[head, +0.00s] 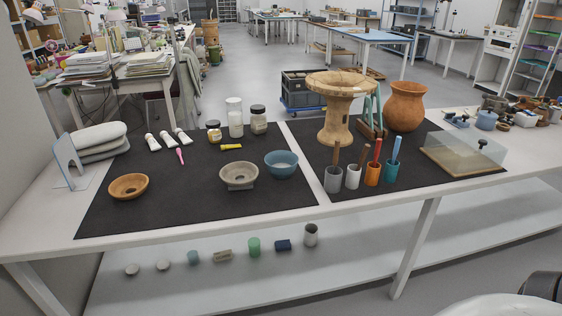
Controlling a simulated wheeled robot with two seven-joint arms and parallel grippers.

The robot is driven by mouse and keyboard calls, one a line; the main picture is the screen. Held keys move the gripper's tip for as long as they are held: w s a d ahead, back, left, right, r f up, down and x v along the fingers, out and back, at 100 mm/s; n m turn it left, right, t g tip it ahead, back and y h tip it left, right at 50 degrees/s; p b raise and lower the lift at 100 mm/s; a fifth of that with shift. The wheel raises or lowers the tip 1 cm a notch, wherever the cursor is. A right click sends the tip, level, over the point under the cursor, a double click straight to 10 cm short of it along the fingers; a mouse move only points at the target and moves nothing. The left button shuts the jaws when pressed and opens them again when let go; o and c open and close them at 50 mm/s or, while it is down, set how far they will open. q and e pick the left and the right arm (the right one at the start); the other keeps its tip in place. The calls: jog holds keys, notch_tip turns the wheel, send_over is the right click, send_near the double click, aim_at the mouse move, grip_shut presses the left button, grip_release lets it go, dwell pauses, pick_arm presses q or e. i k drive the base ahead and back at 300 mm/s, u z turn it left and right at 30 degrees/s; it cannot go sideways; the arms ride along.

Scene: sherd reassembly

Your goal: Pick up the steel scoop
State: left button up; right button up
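I cannot make out a steel scoop anywhere in the head view. Several cups stand in a row at the front of the right dark mat: a grey cup (333,180), a white cup (353,178), an orange cup (373,174) and a teal cup (391,173). Each holds something upright with a handle-like top, brown in the grey and white cups, red in the orange one and blue in the teal one. Their lower ends are hidden inside the cups. Neither of my grippers is in view.
The left mat (160,210) carries a terracotta bowl (128,187), a grey bowl (239,176), a blue bowl (281,164), jars and tubes. A wooden stand (336,110), an orange vase (405,106) and a clear-sided box (463,155) stand right. Small items lie on the lower shelf (340,262).

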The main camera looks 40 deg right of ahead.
aim_at(337, 142)
jog(key=z, duration=0.25)
jog(key=i, duration=0.9)
jog(key=z, duration=0.8)
